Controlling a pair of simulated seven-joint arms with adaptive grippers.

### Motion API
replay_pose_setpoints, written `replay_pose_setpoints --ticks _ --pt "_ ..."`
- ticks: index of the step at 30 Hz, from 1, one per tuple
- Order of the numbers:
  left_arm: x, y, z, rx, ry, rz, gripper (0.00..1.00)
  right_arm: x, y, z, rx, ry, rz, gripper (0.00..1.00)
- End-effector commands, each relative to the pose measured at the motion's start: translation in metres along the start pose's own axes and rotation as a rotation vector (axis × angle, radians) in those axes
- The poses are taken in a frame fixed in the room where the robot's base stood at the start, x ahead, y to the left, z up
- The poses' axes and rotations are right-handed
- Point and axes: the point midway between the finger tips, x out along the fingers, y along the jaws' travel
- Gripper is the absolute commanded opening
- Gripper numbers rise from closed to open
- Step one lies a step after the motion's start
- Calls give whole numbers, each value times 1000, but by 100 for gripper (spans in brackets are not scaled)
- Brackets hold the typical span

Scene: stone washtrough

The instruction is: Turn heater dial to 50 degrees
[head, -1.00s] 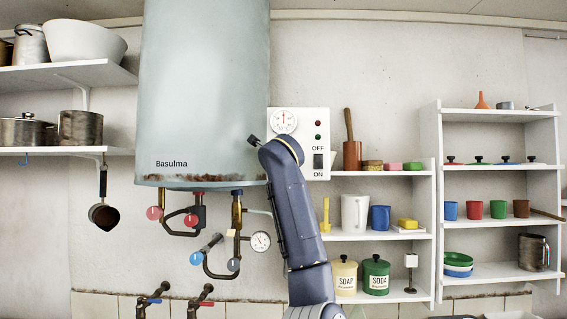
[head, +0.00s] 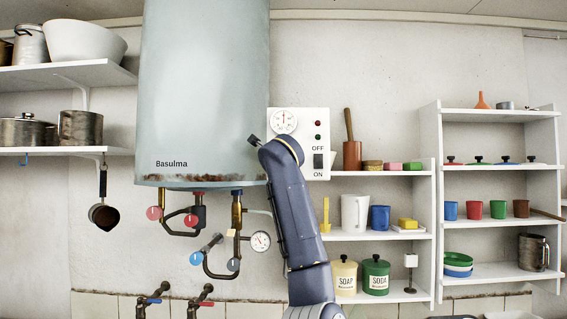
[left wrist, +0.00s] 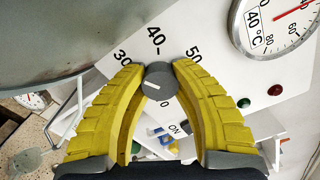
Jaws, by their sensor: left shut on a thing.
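The heater dial (left wrist: 160,80) is a dark grey round knob with a white line on its face. It shows in the left wrist view, below the printed marks 30, 40 and 50, with 40 nearly above it. I cannot tell exactly which mark its line meets. My left gripper (left wrist: 159,74) has its yellow fingertips shut on the knob, one on each side. In the head view my arm hides the knob. The white control panel (head: 324,118) is beside the heater tank (head: 205,90). My right gripper is not in view.
A thermometer with a red needle (head: 284,121) is on the panel above my wrist. Red and green lamps and an OFF/ON switch (head: 318,161) are close by. Pipes with valves (head: 195,215) hang under the tank. Shelves with mugs and tins stand to the right.

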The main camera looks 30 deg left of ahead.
Motion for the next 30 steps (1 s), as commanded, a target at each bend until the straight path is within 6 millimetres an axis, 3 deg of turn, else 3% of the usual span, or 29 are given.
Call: replay_pose_setpoints --ticks 11,30 --pt "0 0 1 195 -1 1 0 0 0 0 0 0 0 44" --pt "0 0 1 802 -2 1 0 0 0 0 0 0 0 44"
